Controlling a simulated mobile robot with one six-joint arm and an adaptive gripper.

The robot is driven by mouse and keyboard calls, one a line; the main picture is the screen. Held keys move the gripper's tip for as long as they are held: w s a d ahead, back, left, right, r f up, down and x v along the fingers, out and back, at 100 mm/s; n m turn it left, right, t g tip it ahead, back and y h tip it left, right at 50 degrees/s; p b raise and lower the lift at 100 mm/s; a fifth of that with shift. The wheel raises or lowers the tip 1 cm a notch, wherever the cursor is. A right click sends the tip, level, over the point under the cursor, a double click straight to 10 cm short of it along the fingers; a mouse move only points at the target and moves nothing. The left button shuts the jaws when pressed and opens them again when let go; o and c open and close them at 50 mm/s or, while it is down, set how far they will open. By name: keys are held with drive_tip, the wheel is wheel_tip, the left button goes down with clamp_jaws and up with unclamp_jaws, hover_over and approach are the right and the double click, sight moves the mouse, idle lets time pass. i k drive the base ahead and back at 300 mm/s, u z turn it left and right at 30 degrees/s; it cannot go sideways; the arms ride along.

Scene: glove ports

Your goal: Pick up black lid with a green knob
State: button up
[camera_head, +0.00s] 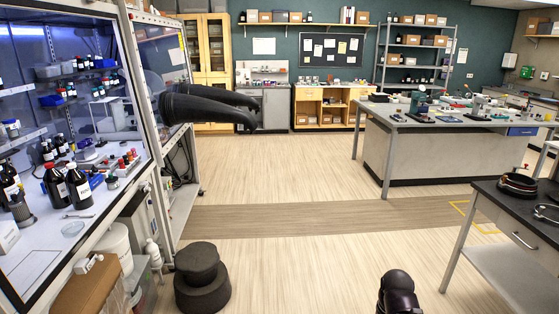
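I cannot make out a black lid with a green knob in this view. Many small things on the benches and shelves are too small to tell apart. A dark rounded part of my own arm rises at the bottom edge, right of the middle. My gripper's fingers do not show.
A dark stepped round stool (201,279) stands on the floor at lower left, beside a glass-fronted cabinet with black glove sleeves (205,105) sticking out. A dark-topped table (535,219) at right holds a dark round thing (518,184). A cluttered bench (385,118) stands behind. The middle floor is clear.

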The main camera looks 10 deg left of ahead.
sight(111, 179)
drive_tip(key=u, duration=0.2)
drive_tip(key=i, duration=1.55)
drive_tip(key=u, duration=0.5)
drive_tip(key=i, duration=0.75)
drive_tip(key=u, duration=0.45)
drive_tip(key=i, duration=0.8)
drive_tip(key=u, duration=0.45)
drive_tip(key=i, duration=0.75)
drive_tip(key=u, duration=0.2)
